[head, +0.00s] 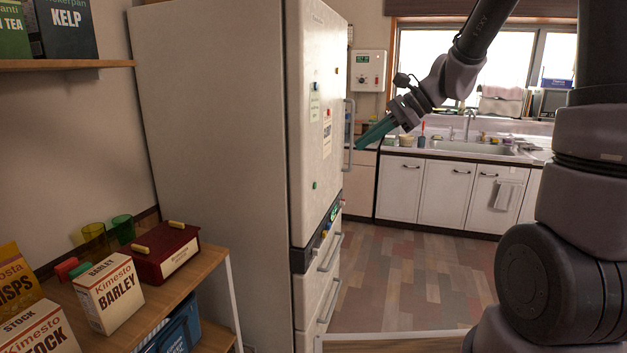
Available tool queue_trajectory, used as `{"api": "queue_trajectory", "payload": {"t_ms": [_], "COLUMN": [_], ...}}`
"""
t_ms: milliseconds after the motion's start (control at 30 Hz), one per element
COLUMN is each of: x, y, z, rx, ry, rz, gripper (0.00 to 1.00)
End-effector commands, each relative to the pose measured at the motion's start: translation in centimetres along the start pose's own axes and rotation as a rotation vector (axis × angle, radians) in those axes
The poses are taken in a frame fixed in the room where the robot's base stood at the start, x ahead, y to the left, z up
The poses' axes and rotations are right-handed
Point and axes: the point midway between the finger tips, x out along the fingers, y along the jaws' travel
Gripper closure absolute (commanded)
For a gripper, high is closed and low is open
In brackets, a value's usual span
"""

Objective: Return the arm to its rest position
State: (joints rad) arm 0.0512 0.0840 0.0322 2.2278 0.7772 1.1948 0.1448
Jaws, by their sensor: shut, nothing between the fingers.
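My gripper (376,132) is at the upper middle of the head view, with teal fingers that point down and left. It is shut and empty, held in the air. In the picture its fingertips lie just right of the fridge's upper door handle (349,135); I cannot tell whether they touch it. My arm reaches it from the upper right.
A tall white fridge (215,150) stands left of my gripper. A shelf (210,262) at the lower left holds boxes, cups and a dark red box (165,252). A counter with a sink (470,147) lies at the back. The wooden floor (410,275) between is clear.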

Motion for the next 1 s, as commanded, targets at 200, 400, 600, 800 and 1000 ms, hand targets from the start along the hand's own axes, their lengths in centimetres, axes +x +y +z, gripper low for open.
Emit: {"api": "queue_trajectory", "payload": {"t_ms": [200, 400, 600, 800, 1000], "x": [-6.0, -11.2, -15.3, -17.0, -17.1], "y": [5.3, 9.8, 13.0, 14.3, 14.3], "z": [3.1, 4.3, 4.6, 4.6, 4.6], "rx": [-0.380, -0.703, -0.944, -1.043, -1.048], "ry": [0.238, 0.477, 0.684, 0.779, 0.783], "rz": [0.063, 0.116, 0.162, 0.186, 0.188], "gripper": [1.00, 1.00, 1.00, 1.00, 1.00]}}
